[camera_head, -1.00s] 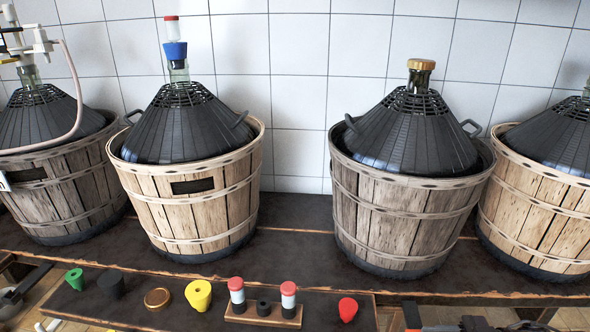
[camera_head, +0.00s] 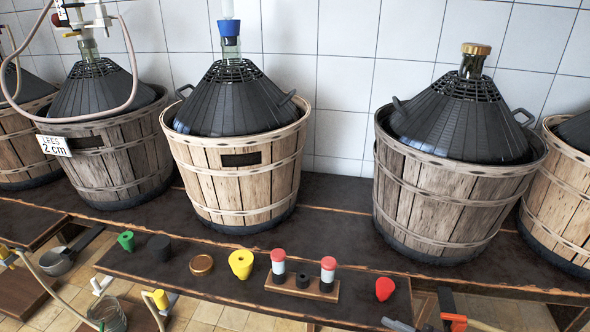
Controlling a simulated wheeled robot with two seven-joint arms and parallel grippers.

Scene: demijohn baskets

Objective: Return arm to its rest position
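Neither of my grippers shows in the head view, and no part of my arms can be made out. A wicker-topped demijohn in a pale basket (camera_head: 238,180) stands left of centre, with a blue stopper (camera_head: 229,28) in its neck and a pale white piece above it, cut off by the top edge. A demijohn in a greyer basket (camera_head: 450,200) stands right of centre with a gold cap (camera_head: 476,49). A left demijohn basket (camera_head: 105,165) carries a hose and a "LEES 2 cm" tag (camera_head: 54,146).
A low shelf (camera_head: 220,277) holds a green stopper (camera_head: 126,240), black stopper (camera_head: 159,248), gold cap (camera_head: 201,265), yellow stopper (camera_head: 241,264), small rack (camera_head: 302,289) with two red-topped vials, and red stopper (camera_head: 384,288). A metal pan (camera_head: 57,261) and glass jar (camera_head: 108,314) are lower left.

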